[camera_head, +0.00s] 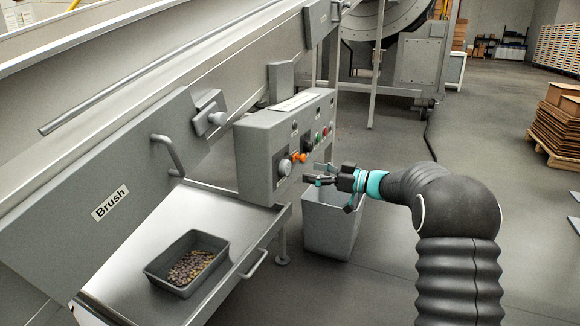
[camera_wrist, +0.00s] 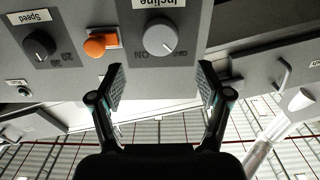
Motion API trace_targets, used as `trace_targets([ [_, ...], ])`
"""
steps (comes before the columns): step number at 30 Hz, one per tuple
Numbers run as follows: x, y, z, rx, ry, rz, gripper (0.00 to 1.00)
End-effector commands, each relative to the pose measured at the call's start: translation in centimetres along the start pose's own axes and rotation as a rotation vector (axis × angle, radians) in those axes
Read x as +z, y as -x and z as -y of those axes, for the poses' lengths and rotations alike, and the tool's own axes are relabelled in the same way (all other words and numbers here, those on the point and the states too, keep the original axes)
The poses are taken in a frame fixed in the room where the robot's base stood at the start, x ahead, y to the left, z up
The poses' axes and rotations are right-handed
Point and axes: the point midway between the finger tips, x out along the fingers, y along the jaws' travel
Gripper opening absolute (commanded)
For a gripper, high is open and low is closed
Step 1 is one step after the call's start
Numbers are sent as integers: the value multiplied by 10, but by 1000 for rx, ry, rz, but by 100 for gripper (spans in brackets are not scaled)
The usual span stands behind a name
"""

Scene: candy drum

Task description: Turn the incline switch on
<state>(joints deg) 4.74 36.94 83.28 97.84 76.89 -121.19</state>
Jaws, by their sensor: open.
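The incline switch is a round grey knob (camera_wrist: 160,38) under an "Incline" label (camera_wrist: 160,3), with ON and OFF marks beside it. It shows upside down in the wrist view. In the head view the grey knob (camera_head: 285,167) sits on the near end of the control box. My gripper (camera_head: 318,174) is open and empty in front of the panel, close to the knob. In the wrist view my gripper (camera_wrist: 161,78) has its fingertips spread to either side, short of the knob and apart from it.
An orange knob (camera_wrist: 97,45) sits beside the grey one, then a black "Speed" knob (camera_wrist: 39,44). The control box (camera_head: 250,150) hangs on the inclined machine. A grey bin (camera_head: 330,222) stands below my gripper. A candy tray (camera_head: 153,273) lies at left.

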Motion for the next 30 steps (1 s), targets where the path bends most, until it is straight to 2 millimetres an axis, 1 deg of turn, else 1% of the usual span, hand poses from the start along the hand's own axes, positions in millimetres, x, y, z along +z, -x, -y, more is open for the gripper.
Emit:
trace_targets([
  [1,-2,-11,1,-3,0,-1,77],
  [6,-2,-41,1,-3,0,0,77],
  [12,-1,-67,1,-2,-1,1,77],
  [18,0,-77,0,0,-1,1,77],
  [26,0,-78,0,0,-1,1,77],
  [29,0,-78,0,0,-1,1,54],
  [30,0,-78,0,0,-1,1,44],
])
